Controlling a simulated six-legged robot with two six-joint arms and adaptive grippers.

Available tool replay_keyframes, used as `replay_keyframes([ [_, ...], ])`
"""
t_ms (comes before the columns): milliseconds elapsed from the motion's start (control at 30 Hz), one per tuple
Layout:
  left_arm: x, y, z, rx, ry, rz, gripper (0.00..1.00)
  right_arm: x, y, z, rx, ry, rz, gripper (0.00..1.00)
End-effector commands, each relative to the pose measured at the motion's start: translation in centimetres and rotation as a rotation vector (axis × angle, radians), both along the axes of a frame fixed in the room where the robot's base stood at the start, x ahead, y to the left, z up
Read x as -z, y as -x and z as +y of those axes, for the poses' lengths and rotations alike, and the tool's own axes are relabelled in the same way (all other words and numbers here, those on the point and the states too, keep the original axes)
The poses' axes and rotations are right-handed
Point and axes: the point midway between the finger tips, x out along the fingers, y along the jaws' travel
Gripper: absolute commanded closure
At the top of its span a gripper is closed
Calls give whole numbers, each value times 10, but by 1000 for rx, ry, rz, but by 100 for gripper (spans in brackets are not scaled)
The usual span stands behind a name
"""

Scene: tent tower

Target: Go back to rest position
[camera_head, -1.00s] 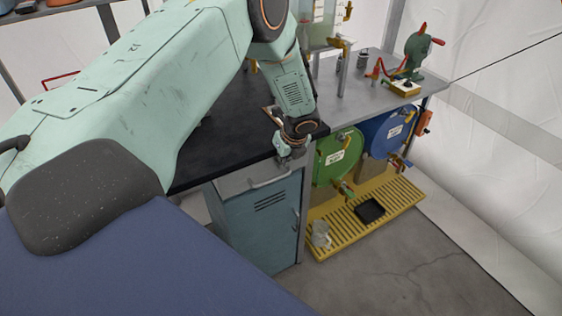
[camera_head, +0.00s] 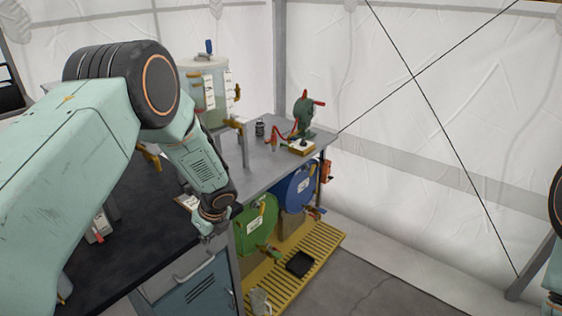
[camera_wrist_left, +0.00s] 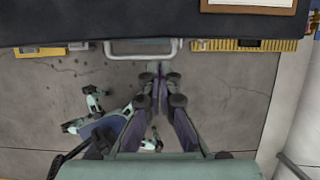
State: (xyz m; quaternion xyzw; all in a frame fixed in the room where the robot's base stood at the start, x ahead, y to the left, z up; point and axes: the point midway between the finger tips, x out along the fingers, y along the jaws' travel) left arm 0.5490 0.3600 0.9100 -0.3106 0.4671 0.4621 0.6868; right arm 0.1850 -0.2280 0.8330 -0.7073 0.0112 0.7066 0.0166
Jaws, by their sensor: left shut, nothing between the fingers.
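My left gripper (camera_head: 205,230) hangs at the front edge of the dark counter (camera_head: 128,238), just above the drawer front with its grey handle (camera_head: 196,268). In the left wrist view its fingers (camera_wrist_left: 160,78) are together with nothing between them. The drawer handle (camera_wrist_left: 142,54) shows near the fingertips there; I cannot tell whether they touch. Part of my right arm (camera_head: 553,240) shows at the right edge of the head view, but its gripper is not clearly visible.
A blue drum (camera_head: 298,188) and a green drum (camera_head: 257,226) lie under the grey bench (camera_head: 258,168). A yellow grate (camera_head: 325,240) holds a black tray (camera_head: 299,263). A green hand-cranked device (camera_head: 304,112) stands on the bench. Open concrete floor (camera_head: 365,285) lies to the right.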

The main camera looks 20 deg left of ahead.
Motion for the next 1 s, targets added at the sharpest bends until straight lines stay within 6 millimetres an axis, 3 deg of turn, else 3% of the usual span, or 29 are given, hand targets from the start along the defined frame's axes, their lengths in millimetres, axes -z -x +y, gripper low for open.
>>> replay_keyframes([
  [167, 2, -5, -5, -68, 35, -50, 100, 1, 0, 0, 0, 0, 0, 60],
  [267, 11, -6, -26, -221, 158, -134, 100, 1, 0, 0, 0, 0, 0, 60],
  [367, 30, 15, -60, -455, 333, -191, 100, 1, 0, 0, 0, 0, 0, 60],
  [467, 59, 49, -94, -732, 493, -215, 100, 11, 0, 0, 0, 0, 0, 60],
  [633, 116, 130, -136, -1275, 660, -226, 100, 43, 0, 0, 0, 0, 0, 60],
  [800, 162, 224, -143, -1741, 640, -270, 100, 80, 0, 0, 0, 0, 0, 60],
  [1000, 195, 323, -133, -1973, 469, -309, 100, 120, 0, 0, 0, 0, 0, 60],
])
